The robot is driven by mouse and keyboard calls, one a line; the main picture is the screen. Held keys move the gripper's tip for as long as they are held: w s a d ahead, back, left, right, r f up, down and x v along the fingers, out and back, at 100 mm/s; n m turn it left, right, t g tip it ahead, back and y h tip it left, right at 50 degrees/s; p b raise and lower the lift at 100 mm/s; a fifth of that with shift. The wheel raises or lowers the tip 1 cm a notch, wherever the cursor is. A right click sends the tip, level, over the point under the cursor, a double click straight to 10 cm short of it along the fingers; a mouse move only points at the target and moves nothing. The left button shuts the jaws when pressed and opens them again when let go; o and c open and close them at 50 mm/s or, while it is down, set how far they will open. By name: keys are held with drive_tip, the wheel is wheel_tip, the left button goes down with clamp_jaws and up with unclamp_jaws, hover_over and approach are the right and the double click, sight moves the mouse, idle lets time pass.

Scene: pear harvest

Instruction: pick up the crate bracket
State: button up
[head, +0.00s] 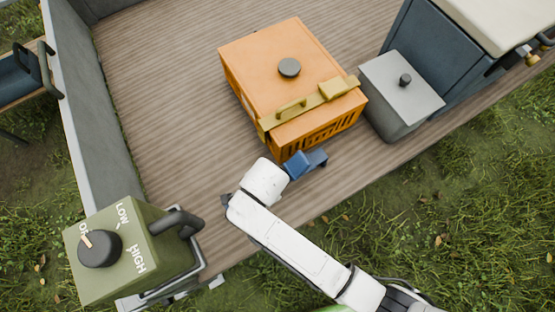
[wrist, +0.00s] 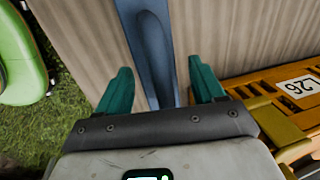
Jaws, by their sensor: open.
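The crate bracket appears to be the mustard-yellow bar (head: 329,91) with a raised handle, lying across the top of the orange crate (head: 267,58) near its front edge. One end bends down over the crate's side. In the wrist view a mustard part (wrist: 278,125) shows at the lower right, on the orange crate. My gripper (wrist: 158,78) is open, with two teal fingers apart, pointing over the boards beside the crate. The bracket is outside the fingers. A blue bar (wrist: 153,45) shows between them; I cannot tell what it is or whether it is touched.
A grey lidded box (head: 403,85) stands close to the crate's right. An olive control box (head: 125,250) with a LOW/HIGH knob is at the lower left. The plank bed (head: 165,105) is clear left of the crate. Grass lies beyond its edge.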

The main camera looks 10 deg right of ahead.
drive_tip(key=shift+c, duration=0.3)
drive_tip(key=c, duration=1)
drive_tip(key=shift+c, duration=0.3)
